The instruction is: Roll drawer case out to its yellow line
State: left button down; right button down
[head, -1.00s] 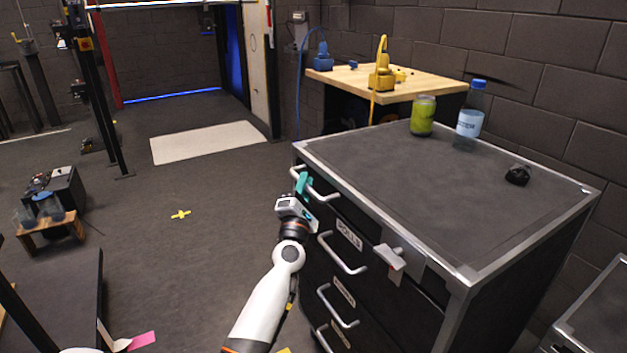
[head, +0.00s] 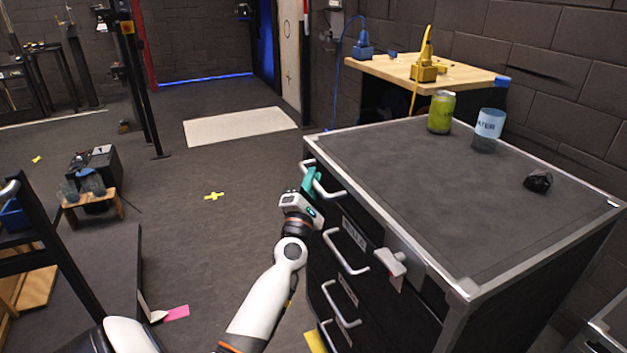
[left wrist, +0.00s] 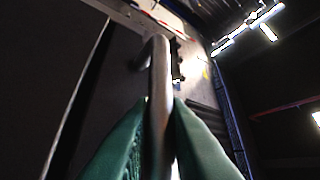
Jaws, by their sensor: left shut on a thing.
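The drawer case (head: 400,190) is dark with metal edges and stands right of centre in the head view. Its front carries several bar handles and labels. My left gripper (head: 311,182) has teal fingers shut on the top drawer's handle (head: 328,190) at the far end of the front. The left wrist view shows the handle bar (left wrist: 160,85) between the two fingers (left wrist: 158,130). A yellow strip (head: 315,342) shows on the floor by the case's lower front, partly cut off by the frame. My right gripper is not in view.
A wooden table (head: 430,72) is behind.

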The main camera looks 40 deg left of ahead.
pick_arm(q)
jog(key=shift+f, duration=0.15)
jog(key=c, duration=1.4)
grip_release()
